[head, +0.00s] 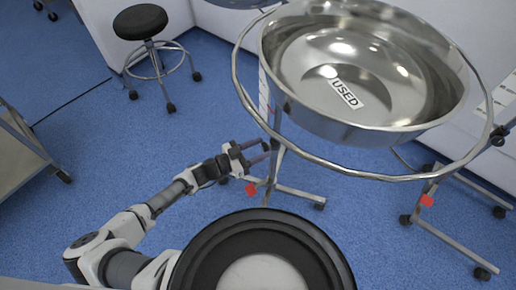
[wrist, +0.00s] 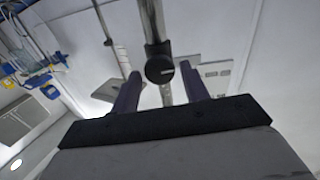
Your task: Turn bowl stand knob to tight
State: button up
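The steel bowl (head: 365,75), marked USED, sits in a ring on the wheeled bowl stand (head: 292,190) at upper right in the head view. My gripper (head: 264,151) reaches to the stand's upright pole below the ring. In the wrist view, a round black knob (wrist: 160,70) with a small light mark sits on the metal pole. My gripper's two dark fingers (wrist: 159,80) are apart, one on each side of the knob. The knob appears centred between the fingertips, with visible gaps on both sides. In the head view the knob cannot be made out clearly.
A black-topped stool (head: 140,22) stands at the upper left. A metal cart (head: 20,150) is at the left edge. Another wheeled stand leg (head: 450,240) with a red tag is at the lower right. The blue floor left of my arm is mostly clear.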

jog(key=c, duration=0.7)
jog(key=shift+m, duration=0.3)
jog(key=shift+s+f+m+b, duration=0.1)
jog(key=shift+m+b, duration=0.25)
jog(key=shift+m, duration=3)
jog(key=shift+s+f+m+b, duration=0.1)
jog(key=shift+m+b, duration=0.25)
jog(key=shift+m, duration=3)
jog(key=o, duration=1)
